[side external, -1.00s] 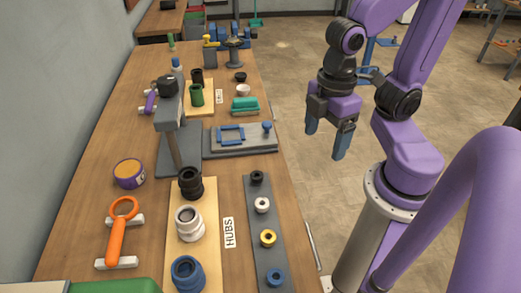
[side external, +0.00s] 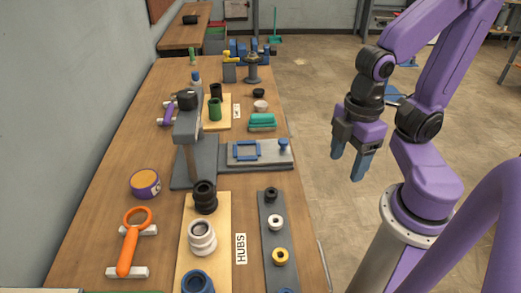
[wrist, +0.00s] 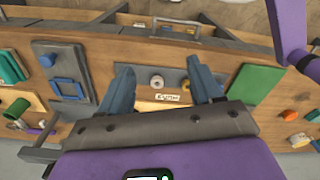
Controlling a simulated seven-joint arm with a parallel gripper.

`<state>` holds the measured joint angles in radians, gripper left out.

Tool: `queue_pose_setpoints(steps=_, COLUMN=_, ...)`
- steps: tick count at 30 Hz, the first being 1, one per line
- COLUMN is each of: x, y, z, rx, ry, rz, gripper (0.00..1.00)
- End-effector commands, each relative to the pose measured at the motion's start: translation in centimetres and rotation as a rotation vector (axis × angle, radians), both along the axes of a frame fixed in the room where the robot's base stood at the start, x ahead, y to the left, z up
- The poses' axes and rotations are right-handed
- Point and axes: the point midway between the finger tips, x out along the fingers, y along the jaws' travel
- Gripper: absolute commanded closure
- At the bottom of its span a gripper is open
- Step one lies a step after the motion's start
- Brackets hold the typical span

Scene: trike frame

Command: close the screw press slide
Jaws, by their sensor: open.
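The screw press (side external: 188,120) is a grey upright frame standing on a dark base on the bench. Its slide (side external: 240,163), a flat grey plate with a blue square frame and a blue knob (side external: 283,146), sticks out to the right of the press toward the bench edge. In the wrist view the slide (wrist: 48,80) lies at the left, with the blue frame on it. My gripper (side external: 348,160) is open and empty, off the bench's right edge and apart from the knob. Its two blue fingers (wrist: 160,80) also show in the wrist view.
Black and white hubs (side external: 202,237) stand on a wooden board in front of the press. A dark strip with several rings (side external: 276,222) lies beside them. A teal block (side external: 262,121) is behind the slide.

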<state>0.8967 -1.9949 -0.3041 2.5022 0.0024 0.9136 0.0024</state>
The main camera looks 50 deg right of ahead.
Motion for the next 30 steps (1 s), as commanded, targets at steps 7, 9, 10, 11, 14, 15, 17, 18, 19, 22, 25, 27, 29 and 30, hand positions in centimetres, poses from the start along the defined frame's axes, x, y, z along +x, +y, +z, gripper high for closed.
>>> queue_pose_setpoints(steps=7, x=2.2, y=0.6, z=-0.4, rx=0.031, ry=0.046, rz=-0.32, gripper=1.0)
queue_pose_setpoints(steps=9, x=3.5, y=0.9, z=-0.6, rx=0.047, ry=0.072, rz=-0.503, gripper=1.0)
queue_pose_setpoints(steps=10, x=4.2, y=1.0, z=-0.8, rx=0.056, ry=0.085, rz=-0.587, gripper=1.0)
queue_pose_setpoints(steps=11, x=4.8, y=1.0, z=-0.8, rx=0.064, ry=0.095, rz=-0.67, gripper=1.0)
queue_pose_setpoints(steps=14, x=7.0, y=1.1, z=-1.2, rx=0.091, ry=0.133, rz=-0.945, gripper=1.0)
queue_pose_setpoints(steps=15, x=7.9, y=1.1, z=-1.3, rx=0.102, ry=0.15, rz=-1.055, gripper=1.0)
queue_pose_setpoints(steps=17, x=9.4, y=0.9, z=-1.6, rx=0.119, ry=0.172, rz=-1.22, gripper=1.0)
queue_pose_setpoints(steps=18, x=10.4, y=0.8, z=-1.7, rx=0.13, ry=0.188, rz=-1.331, gripper=1.0)
queue_pose_setpoints(steps=19, x=11.1, y=0.6, z=-1.8, rx=0.138, ry=0.2, rz=-1.413, gripper=1.0)
queue_pose_setpoints(steps=22, x=13.6, y=-0.2, z=-2.2, rx=0.168, ry=0.241, rz=-1.691, gripper=1.0)
queue_pose_setpoints(steps=25, x=16.1, y=-1.3, z=-2.7, rx=0.199, ry=0.283, rz=-1.97, gripper=1.0)
queue_pose_setpoints(steps=27, x=17.7, y=-2.3, z=-3.0, rx=0.221, ry=0.316, rz=-2.166, gripper=1.0)
queue_pose_setpoints(steps=29, x=19.1, y=-3.4, z=-3.3, rx=0.242, ry=0.345, rz=-2.334, gripper=1.0)
queue_pose_setpoints(steps=30, x=20.0, y=-4.1, z=-3.5, rx=0.256, ry=0.364, rz=-2.444, gripper=1.0)
